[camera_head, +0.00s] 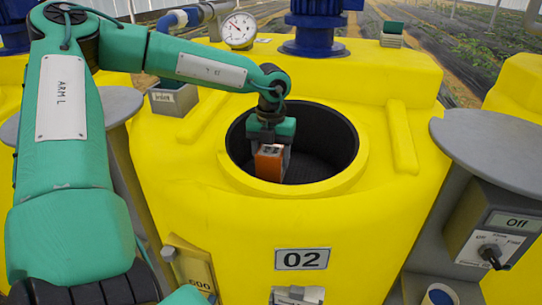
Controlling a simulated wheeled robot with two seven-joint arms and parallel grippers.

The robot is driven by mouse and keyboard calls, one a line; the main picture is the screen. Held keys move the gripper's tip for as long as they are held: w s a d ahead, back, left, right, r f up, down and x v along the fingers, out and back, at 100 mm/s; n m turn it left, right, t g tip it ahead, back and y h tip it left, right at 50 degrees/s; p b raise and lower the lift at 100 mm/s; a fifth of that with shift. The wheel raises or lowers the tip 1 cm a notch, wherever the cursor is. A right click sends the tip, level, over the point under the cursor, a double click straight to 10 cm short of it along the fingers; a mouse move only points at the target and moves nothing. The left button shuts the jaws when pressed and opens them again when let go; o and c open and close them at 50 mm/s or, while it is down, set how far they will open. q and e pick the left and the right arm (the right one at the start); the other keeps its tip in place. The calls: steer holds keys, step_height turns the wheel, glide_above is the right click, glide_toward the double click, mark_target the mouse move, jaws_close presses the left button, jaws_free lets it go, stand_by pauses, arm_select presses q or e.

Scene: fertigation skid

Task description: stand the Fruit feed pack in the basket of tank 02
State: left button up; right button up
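Tank 02 is the big yellow tank (345,240) in the middle, with a plate reading 02 on its front. Its round top opening holds a dark basket (328,140), seen from above. My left gripper (272,150) reaches down into the opening, left of its middle. It is shut on an orange pack (269,165), which I take for the Fruit feed pack; no name can be read on it. The pack hangs roughly upright, near the opening's front left rim. Its lower end is hard to see, so I cannot tell whether it touches the basket floor. My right gripper is out of view.
A pressure gauge (238,30) and blue motors stand behind the opening. A grey round shelf (495,145) is at right, above a switch box (492,230) reading Off. A grey labelled box (174,98) sits left of the opening, a small green-topped block (392,35) behind right.

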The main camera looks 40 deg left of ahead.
arm_select(q)
steer(key=o, duration=0.4)
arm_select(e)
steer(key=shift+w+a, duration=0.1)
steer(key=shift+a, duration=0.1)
arm_select(q)
steer(key=shift+r, duration=0.1)
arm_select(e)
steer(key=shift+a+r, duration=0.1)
arm_select(q)
steer(key=shift+r, duration=0.15)
step_height(320, 180, up, 10)
steer(key=shift+r+b, duration=0.25)
steer(key=shift+b, duration=0.65)
steer(key=shift+r, duration=0.6)
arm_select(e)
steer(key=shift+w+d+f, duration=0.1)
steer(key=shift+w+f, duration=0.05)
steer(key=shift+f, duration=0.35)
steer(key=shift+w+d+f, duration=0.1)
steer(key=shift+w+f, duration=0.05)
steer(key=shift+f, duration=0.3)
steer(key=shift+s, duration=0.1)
